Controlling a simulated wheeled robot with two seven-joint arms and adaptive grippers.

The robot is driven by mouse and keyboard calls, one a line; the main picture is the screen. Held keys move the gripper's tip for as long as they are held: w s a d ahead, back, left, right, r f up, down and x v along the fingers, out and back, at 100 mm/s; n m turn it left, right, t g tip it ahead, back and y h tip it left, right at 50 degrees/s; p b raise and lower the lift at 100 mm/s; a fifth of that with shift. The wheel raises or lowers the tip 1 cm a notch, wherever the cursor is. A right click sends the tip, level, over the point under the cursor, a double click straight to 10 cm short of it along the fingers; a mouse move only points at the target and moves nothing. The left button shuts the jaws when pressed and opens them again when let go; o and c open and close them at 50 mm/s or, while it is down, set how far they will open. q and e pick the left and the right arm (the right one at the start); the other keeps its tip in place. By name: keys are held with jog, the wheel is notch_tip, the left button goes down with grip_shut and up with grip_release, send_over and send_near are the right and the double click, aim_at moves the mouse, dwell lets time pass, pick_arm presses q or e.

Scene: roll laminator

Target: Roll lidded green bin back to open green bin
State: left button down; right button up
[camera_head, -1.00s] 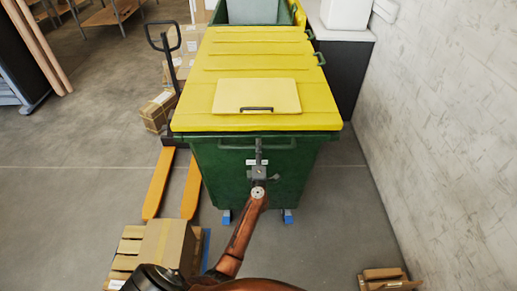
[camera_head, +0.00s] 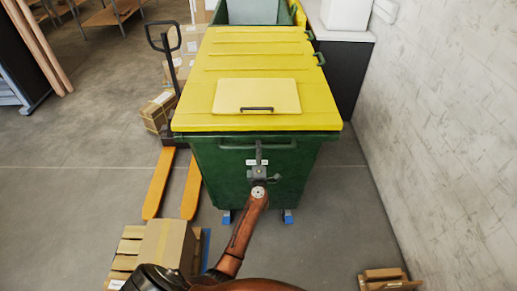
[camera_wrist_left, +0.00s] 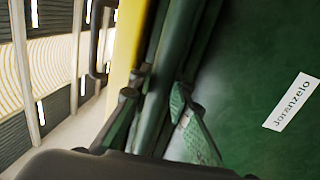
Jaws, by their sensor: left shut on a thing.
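The lidded green bin (camera_head: 250,170) stands straight ahead with its yellow lid (camera_head: 258,65) closed. My left gripper (camera_head: 259,150) is at the bin's front handle bar (camera_head: 283,145) and shut on it. In the left wrist view the fingers (camera_wrist_left: 150,105) sit at a green bar beside the bin's wall (camera_wrist_left: 255,75), which bears a white label (camera_wrist_left: 292,101). The open green bin (camera_head: 253,10) stands directly behind the lidded bin, partly cut off at the top; whether they touch I cannot tell. My right gripper is not in view.
An orange pallet jack (camera_head: 157,183) and a pallet with a cardboard box (camera_head: 165,246) are at the left. A wall (camera_head: 445,130) runs along the right.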

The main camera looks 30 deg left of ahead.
pick_arm(q)
jog(key=shift+x, duration=0.75)
jog(key=shift+w+a+f, duration=0.25)
jog(key=shift+w+f, duration=0.1)
jog(key=shift+w, duration=0.1)
jog(key=c, duration=2.1)
grip_release()
jog(key=shift+s+d+r, duration=0.1)
jog(key=shift+s, duration=0.05)
jog(key=shift+o, duration=0.7)
jog(key=shift+s+d+r, duration=0.1)
jog(key=shift+s+r, duration=0.05)
jog(key=shift+s, duration=0.05)
jog(key=shift+o, duration=0.8)
jog(key=v, duration=0.7)
jog(key=shift+f, duration=0.2)
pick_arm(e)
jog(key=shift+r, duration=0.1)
pick_arm(q)
jog(key=shift+f, duration=0.1)
